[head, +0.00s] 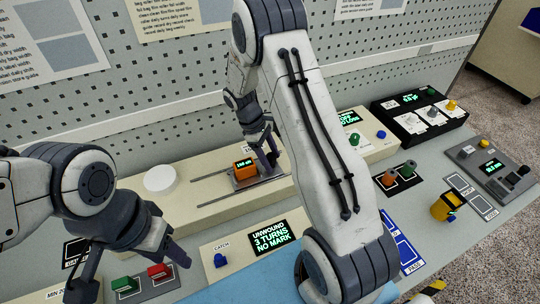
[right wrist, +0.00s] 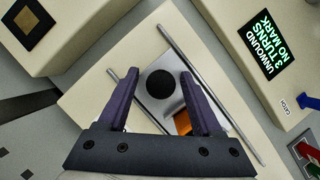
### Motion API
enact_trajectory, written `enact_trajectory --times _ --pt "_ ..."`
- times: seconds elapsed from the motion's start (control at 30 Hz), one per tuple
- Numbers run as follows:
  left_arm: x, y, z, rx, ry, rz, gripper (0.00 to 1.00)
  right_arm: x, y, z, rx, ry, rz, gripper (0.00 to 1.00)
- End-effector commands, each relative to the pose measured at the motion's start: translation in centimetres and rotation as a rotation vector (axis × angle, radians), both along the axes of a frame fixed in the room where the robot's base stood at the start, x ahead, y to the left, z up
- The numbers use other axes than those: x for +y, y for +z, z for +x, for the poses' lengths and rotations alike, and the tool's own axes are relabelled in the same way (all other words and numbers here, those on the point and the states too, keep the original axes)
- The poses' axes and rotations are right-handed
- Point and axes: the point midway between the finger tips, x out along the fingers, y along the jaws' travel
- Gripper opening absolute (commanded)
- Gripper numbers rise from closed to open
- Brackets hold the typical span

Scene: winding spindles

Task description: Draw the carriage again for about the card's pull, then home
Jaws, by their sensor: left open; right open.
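The carriage is a grey plate (head: 246,183) with an orange block (head: 244,168) carrying a small display, on two thin rails (head: 212,175) across a cream housing. In the right wrist view a round black knob (right wrist: 160,84) stands on the plate, with the orange block (right wrist: 183,124) partly hidden by a finger. My right gripper (head: 267,158) is open at the carriage; its fingers (right wrist: 160,76) appear either side of the knob, with gaps. Contact is not clear. My left gripper (head: 130,277) is open and empty at the lower left. A screen (head: 271,238) reads "UNWOUND 3 TURNS NO MARK".
A blue catch knob (head: 220,261) sits left of the screen. Green (head: 124,285) and red (head: 159,271) switches lie near my left gripper. A white disc (head: 160,178) rests left of the rails. Coloured spindles (head: 389,178) stand at right. Wall posters (head: 185,12) are cut off.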

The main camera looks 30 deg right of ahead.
Motion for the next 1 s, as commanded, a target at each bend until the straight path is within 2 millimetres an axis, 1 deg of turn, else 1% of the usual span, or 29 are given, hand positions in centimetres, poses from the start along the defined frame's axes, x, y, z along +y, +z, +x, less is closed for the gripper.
enact_trajectory --times 0.07,0.17,0.5,0.6,0.8,1.0 --pt "0.0 -0.2 0.0 0.0 0.0 0.0 0.5 0.1 0.2 0.1 -0.002 -0.001 0.0 0.66" --pt "0.0 -0.6 0.0 0.0 0.0 0.0 0.5 0.3 1.2 0.5 -0.003 0.001 -0.001 0.66" --pt "0.0 -2.1 0.0 0.0 -0.001 0.0 0.5 2.0 7.2 2.4 -0.006 0.002 0.0 0.66" --pt "0.0 -2.3 0.0 0.0 -0.001 0.0 0.5 2.3 8.5 2.8 -0.005 0.002 -0.001 0.66" --pt "0.0 -2.5 0.0 0.0 -0.001 0.0 0.5 2.6 9.7 3.1 -0.002 0.0 0.001 0.66" --pt "0.0 -2.4 0.0 0.0 -0.001 0.0 0.5 2.6 9.7 3.1 -0.001 0.0 0.0 0.66"
